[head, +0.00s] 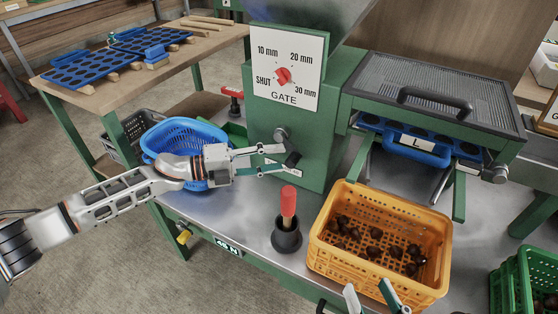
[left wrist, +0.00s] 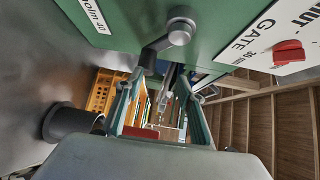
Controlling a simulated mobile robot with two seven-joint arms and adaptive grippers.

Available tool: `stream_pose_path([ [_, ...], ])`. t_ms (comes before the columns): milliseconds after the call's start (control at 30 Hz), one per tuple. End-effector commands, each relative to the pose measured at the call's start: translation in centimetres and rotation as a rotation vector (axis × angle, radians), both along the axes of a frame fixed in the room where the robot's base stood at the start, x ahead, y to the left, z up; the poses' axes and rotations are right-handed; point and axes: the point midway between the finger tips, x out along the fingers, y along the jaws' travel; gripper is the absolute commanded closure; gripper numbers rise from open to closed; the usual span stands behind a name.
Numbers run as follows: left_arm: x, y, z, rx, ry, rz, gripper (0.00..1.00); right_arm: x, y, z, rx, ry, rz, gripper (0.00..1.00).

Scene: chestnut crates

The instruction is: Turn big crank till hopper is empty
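The big crank (head: 281,135) sits on the green machine's front, with its dark grip (head: 292,160) low and to the right of the hub. My left gripper (head: 284,160) is at that grip, its two fingers apart above and below it; I cannot tell whether they touch it. The crank hub also shows in the left wrist view (left wrist: 180,32), just beyond the spread fingers (left wrist: 160,88). The grey hopper (head: 310,14) is cut off at the top, and its contents are hidden. My right gripper (head: 374,298) shows only its spread fingertips at the bottom edge.
A red gate knob (head: 283,75) points up-left near SHUT. An orange crate (head: 325,255) holds several chestnuts. A red-handled tool (head: 288,202) stands in a black cup. A blue basket (head: 180,130) is behind my left wrist. A green crate (head: 520,285) stands at right.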

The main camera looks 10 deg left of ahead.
Motion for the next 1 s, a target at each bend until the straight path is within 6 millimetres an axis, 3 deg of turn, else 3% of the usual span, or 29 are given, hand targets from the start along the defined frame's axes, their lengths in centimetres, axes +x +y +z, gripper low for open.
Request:
stream_pose_path([
  [500, -1.5, 2.6, 0.4, 0.002, 0.005, -0.001, 0.62, 0.2, 0.0, 1.3, 0.0, -0.023, 0.0, 0.6],
  [1000, -1.7, 2.8, 0.4, 0.001, 0.007, -0.001, 0.62, 0.3, 0.0, 1.7, -0.001, -0.029, 0.0, 0.6],
])
